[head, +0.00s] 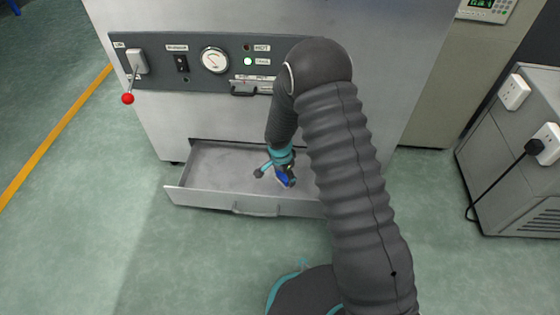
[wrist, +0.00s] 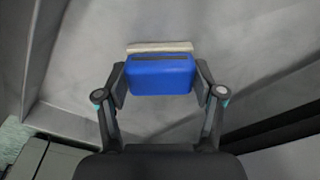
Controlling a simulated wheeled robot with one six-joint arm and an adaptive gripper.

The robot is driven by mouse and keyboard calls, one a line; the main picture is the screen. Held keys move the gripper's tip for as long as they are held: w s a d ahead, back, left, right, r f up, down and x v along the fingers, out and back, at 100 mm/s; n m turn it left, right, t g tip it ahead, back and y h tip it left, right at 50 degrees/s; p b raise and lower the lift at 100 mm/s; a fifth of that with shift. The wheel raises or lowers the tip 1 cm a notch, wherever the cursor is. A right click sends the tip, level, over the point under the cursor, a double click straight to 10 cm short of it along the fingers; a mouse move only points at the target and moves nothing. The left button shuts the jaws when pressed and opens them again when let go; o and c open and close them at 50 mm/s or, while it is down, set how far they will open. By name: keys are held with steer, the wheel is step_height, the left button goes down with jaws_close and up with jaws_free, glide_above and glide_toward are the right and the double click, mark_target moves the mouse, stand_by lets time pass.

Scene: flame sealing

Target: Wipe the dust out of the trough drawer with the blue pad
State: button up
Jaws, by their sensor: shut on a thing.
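The trough drawer (head: 225,166) is pulled out at the bottom of the grey machine, and its floor shows pale grey with faint mottling. My gripper (head: 284,178) is inside the drawer, right of its middle. In the wrist view my gripper (wrist: 160,82) is shut on the blue pad (wrist: 160,84), one finger at each side. The pad has a pale strip along its far edge. The pad also shows as a small blue patch in the head view (head: 285,182). I cannot tell whether the pad touches the drawer floor. My arm hides the drawer's right end.
A control panel (head: 150,75) with a red-knobbed lever (head: 128,98) and a gauge (head: 214,60) is above the drawer. The drawer's front handle (head: 256,211) faces me. A grey cabinet (head: 510,170) with a cable stands at right. The floor at left is clear.

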steer(key=shift+s+d+r+p, duration=0.1)
steer(key=shift+d+p, duration=0.65)
steer(key=shift+d, duration=0.25)
steer(key=shift+a, duration=0.1)
steer(key=shift+a+f+b, duration=0.15)
steer(key=shift+a+b, duration=0.2)
steer(key=shift+a, duration=0.3)
steer(key=shift+a+f+b, duration=0.15)
steer(key=shift+a+b, duration=0.15)
steer(key=shift+a, duration=0.3)
steer(key=shift+a+r, duration=0.15)
steer(key=shift+a, duration=0.6)
steer(key=shift+r+p, duration=1.4)
steer(key=shift+r, duration=2.6)
